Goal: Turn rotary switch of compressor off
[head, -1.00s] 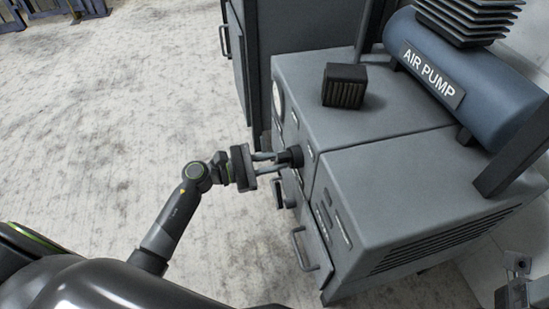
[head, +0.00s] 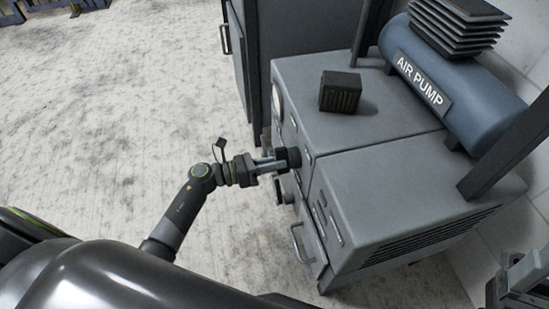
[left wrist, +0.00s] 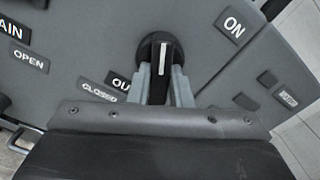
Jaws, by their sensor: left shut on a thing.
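The compressor (head: 385,190) is a grey cabinet at the right of the head view. Its rotary switch (head: 289,157) is a dark round knob on the front side. In the left wrist view the switch (left wrist: 161,50) shows a raised bar with a white line, lined up with my fingers. An "ON" label (left wrist: 234,26) lies to its upper right. My left gripper (head: 279,163) is shut on the switch, its two fingers on either side of the bar (left wrist: 166,85). What seems to be my right gripper (head: 520,283) is at the lower right edge, its jaws unclear.
A blue air pump tank (head: 440,85) and a small dark box (head: 340,91) are on top of the cabinet. A handle (head: 300,243) juts from the front below the switch. Labels "OPEN" (left wrist: 29,60) and "CLOSED" (left wrist: 100,91) show nearby.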

